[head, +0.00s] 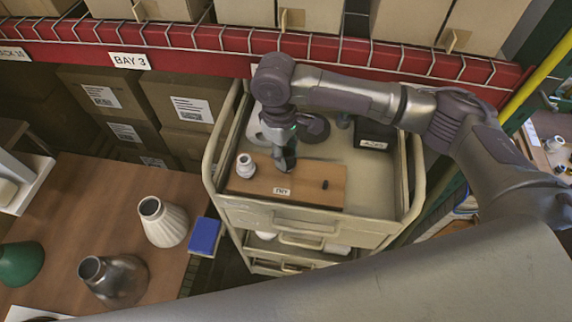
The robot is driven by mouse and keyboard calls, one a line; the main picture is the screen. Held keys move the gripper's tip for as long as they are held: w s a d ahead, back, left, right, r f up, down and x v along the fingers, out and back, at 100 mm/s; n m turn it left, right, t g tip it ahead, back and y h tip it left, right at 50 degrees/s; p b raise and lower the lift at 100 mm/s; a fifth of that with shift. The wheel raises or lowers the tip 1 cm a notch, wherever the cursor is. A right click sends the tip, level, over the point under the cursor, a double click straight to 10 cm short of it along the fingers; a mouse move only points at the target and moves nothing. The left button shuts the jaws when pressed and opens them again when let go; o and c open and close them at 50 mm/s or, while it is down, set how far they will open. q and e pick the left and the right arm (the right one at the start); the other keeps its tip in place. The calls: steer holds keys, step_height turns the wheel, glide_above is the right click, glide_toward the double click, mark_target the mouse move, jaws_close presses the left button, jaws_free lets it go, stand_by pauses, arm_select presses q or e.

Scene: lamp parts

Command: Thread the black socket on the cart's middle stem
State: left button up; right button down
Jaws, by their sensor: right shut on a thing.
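The cream cart (384,205) stands in the middle of the head view. On its top lies a wooden board (310,178) with a label on its front edge. A white socket (245,166) stands upright at the board's left end. A short dark stem (325,184) shows bare at the right. My right gripper (285,162) points down over the board's middle, shut on what seems to be the black socket, mostly hidden by the fingers. The middle stem is hidden under the gripper, so I cannot tell whether the socket touches it. My left gripper is not in view.
Behind the board are a dark round part (314,127), a pale round part (257,131) and a labelled black box (374,134). A red shelf beam (190,62) runs behind the cart. A table (165,265) at left holds lamp shades (164,222) and a blue box (205,236).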

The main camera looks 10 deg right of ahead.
steer(key=shift+s+f+m+y+p, duration=0.1)
steer(key=shift+s+m+y+p, duration=0.05)
steer(key=shift+m+p, duration=1.25)
steer(key=shift+s+f+m+y+p, duration=0.15)
steer(key=shift+m+p, duration=0.85)
steer(key=shift+p, duration=0.65)
steer(key=shift+m, duration=0.7)
steer(key=shift+f, duration=0.1)
steer(key=shift+m+g, duration=0.3)
steer(key=shift+m, duration=0.7)
steer(key=m, duration=0.4)
steer(key=shift+a+y, duration=0.1)
steer(key=shift+y, duration=0.3)
steer(key=shift+m, duration=0.4)
steer(key=m, duration=0.5)
steer(key=shift+y, duration=0.3)
steer(key=shift+w+m+t, duration=0.1)
steer(key=shift+m+t, duration=0.3)
steer(key=shift+m, duration=0.5)
